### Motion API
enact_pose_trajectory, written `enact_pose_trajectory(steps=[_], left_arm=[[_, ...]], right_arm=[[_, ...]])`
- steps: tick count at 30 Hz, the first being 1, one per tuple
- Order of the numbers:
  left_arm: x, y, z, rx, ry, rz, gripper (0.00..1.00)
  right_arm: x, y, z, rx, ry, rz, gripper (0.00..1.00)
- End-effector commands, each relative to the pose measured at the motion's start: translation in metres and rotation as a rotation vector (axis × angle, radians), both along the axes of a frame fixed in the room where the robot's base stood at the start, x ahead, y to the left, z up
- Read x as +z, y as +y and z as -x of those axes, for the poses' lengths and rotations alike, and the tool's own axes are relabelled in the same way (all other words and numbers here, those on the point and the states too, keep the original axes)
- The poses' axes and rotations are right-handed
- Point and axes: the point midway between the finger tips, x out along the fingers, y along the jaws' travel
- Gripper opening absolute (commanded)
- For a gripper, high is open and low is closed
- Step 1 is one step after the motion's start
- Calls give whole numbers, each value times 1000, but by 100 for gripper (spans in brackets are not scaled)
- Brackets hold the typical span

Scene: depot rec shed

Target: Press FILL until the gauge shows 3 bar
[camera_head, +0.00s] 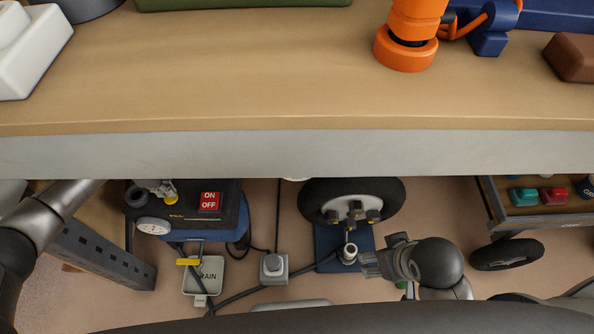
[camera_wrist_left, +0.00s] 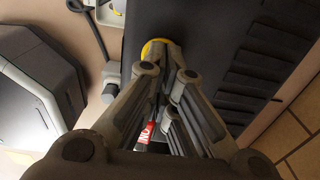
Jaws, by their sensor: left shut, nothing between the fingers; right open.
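The blue and black compressor (camera_head: 225,222) stands on the floor below the bench edge, with a red ON/OFF switch (camera_head: 209,201). A round white gauge (camera_head: 154,226) faces up at its left; its reading is too small to tell. My left gripper (camera_head: 166,189) is shut and empty, its tips at a yellow ring, which shows in the left wrist view (camera_wrist_left: 153,46). Whether they touch is unclear. Part of the switch shows between the finger links (camera_wrist_left: 145,133). My right gripper (camera_head: 368,264) is open beside a metal fitting (camera_head: 348,253). I see no readable FILL label.
The bench's front edge (camera_head: 300,153) overhangs and hides the space behind. A DRAIN tray (camera_head: 203,290), a grey box with a round top (camera_head: 273,267) and dark cables lie on the floor. A wheel (camera_head: 317,197) stands mid-floor; a cart (camera_head: 535,211) is at right.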

Motion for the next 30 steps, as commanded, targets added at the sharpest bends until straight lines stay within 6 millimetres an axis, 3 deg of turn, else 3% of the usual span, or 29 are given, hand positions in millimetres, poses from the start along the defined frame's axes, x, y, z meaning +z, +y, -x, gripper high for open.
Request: enact_pose_trajectory(steps=[19, 23, 30], left_arm=[[3, 0, 0, 0, 1, 0, 0], [0, 0, 0, -1, 0, -1, 0], [-4, 0, 0, 0, 0, 0, 0]], right_arm=[[6, 0, -2, 1, -4, 0, 66], [-5, 0, -2, 1, 6, 1, 66], [-5, 1, -4, 0, 1, -1, 66]])
